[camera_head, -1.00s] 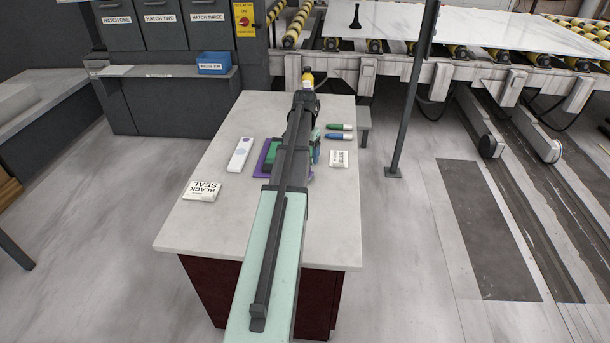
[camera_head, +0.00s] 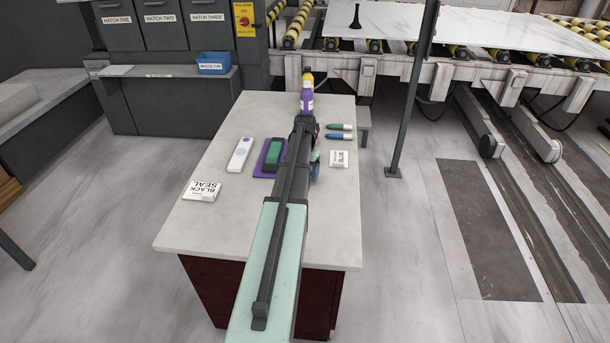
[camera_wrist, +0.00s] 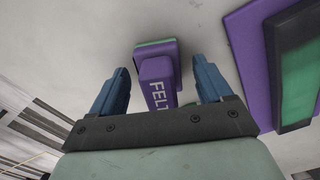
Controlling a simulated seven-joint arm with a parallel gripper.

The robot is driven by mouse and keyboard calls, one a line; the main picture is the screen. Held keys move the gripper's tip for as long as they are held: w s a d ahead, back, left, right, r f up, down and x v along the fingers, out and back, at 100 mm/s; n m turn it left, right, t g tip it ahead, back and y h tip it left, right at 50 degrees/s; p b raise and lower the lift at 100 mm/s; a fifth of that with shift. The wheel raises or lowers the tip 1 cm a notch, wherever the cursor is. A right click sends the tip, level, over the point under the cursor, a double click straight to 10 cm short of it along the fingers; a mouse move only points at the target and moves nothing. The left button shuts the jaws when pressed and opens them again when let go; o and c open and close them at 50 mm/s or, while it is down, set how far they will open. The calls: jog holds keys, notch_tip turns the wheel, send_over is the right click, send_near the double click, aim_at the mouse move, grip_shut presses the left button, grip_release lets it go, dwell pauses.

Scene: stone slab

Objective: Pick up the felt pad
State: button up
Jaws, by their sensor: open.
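The felt pad (camera_wrist: 158,68) is a purple block with a green layer along its far edge and a raised purple part lettered "FELT". In the wrist view it stands on the pale slab between the two blue fingers of my gripper (camera_wrist: 160,66). The fingers are open, with a gap visible on each side of the pad. In the head view my arm hides the pad, and only a bit of my gripper shows beside the arm.
A purple tray (camera_head: 262,168) holding a dark-and-green block (camera_head: 274,152) lies just left of my arm. A white box (camera_head: 339,158) and two markers (camera_head: 340,131) lie right. Left are a white slim item (camera_head: 240,153) and a "BLACK SEAL" box (camera_head: 202,191).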

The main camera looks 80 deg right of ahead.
jog(key=c, duration=1.3)
jog(key=shift+r, duration=5)
